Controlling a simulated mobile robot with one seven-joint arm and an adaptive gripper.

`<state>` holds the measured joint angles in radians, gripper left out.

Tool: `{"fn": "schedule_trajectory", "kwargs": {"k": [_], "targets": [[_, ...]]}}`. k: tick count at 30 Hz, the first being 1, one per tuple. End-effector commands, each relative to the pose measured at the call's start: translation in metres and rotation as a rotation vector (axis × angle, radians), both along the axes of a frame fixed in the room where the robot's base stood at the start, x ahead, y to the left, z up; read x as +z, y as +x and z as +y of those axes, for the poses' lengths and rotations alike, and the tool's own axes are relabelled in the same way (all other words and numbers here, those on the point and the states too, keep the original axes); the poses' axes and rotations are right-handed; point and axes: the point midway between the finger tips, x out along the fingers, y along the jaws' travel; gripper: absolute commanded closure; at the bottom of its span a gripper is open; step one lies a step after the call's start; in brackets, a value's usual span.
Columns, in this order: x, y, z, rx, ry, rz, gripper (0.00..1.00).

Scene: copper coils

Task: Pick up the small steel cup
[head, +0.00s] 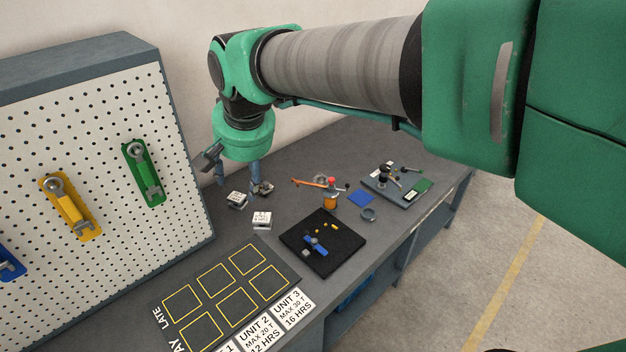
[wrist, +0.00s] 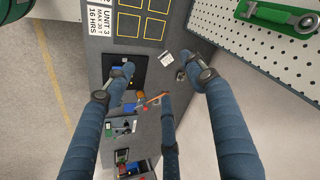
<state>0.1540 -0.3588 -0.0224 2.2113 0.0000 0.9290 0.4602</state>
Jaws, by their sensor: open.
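White-labelled blocks (head: 262,219) sit below my gripper. The black mat (head: 335,266) holds small blue and yellow parts. A grey board (head: 405,198) with fixtures lies right. A pegboard (head: 100,130) rises left.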

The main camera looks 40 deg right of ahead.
Motion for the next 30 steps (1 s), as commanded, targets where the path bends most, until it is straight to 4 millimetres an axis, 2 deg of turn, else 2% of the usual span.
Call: {"fn": "schedule_trajectory", "kwargs": {"k": [1,8,17,30], "targets": [[0.001,0.012,-0.008,-0.04,0.012,0.008,0.45],[0.003,0.061,-0.042,-0.228,0.07,0.034,0.45],[-0.006,0.122,-0.095,-0.477,0.14,0.063,0.45],[-0.044,0.2,-0.186,-0.847,0.232,0.098,0.45]]}}
